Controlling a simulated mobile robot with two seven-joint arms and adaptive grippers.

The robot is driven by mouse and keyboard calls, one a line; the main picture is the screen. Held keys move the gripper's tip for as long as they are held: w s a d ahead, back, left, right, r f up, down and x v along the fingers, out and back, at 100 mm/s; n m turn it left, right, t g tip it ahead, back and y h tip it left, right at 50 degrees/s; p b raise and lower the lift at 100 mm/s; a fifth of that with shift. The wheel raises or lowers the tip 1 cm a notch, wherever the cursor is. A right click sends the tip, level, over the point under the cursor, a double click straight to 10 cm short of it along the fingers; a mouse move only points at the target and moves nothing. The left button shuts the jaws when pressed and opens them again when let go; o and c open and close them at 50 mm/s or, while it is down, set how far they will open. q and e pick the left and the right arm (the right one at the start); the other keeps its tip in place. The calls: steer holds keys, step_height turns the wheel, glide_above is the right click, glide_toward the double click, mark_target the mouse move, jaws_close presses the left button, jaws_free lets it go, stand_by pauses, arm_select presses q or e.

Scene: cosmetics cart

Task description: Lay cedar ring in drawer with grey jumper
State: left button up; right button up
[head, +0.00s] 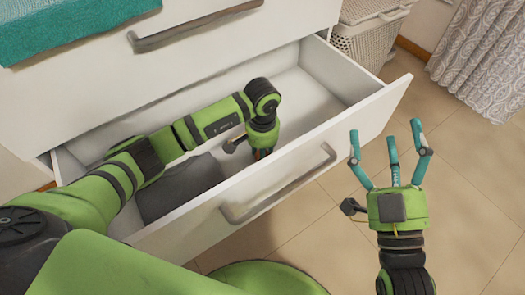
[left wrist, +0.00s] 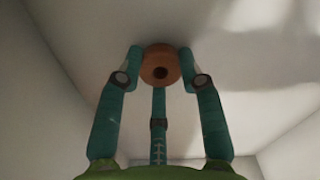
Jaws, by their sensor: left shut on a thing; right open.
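The grey jumper (head: 180,188) lies in the left part of the drawer, partly behind my arm. My right gripper (head: 390,150) is open and empty, right of the drawer front.
A closed upper drawer (head: 190,50) is above, with teal cloth (head: 70,25) on top at left. A pale wicker basket (head: 372,42) stands behind right, near a patterned curtain (head: 485,60). The tiled floor (head: 450,200) at right is clear.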

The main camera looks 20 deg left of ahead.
arm_select(q)
steer(key=o, duration=0.8)
arm_select(e)
steer(key=shift+s+a+r, duration=0.15)
steer(key=shift+s+r, duration=0.05)
steer(key=shift+r, duration=0.15)
arm_select(q)
step_height(320, 180, up, 5)
steer(key=shift+r+p, duration=0.2)
steer(key=shift+p, duration=0.7)
step_height(320, 180, up, 7)
steer(key=p, duration=0.1)
arm_select(e)
steer(key=d+f+m+g+h, duration=0.1)
steer(key=d+f+g+h, duration=0.1)
steer(key=f+g, duration=0.3)
steer(key=s+d+f+m+g+h, duration=0.1)
steer(key=d+f+g+h, duration=0.2)
steer(key=f, duration=1)
steer(key=shift+s+d+g, duration=0.2)
steer(key=shift+d+g, duration=0.3)
steer(key=shift+g, duration=0.6)
steer(key=shift+f, duration=0.1)
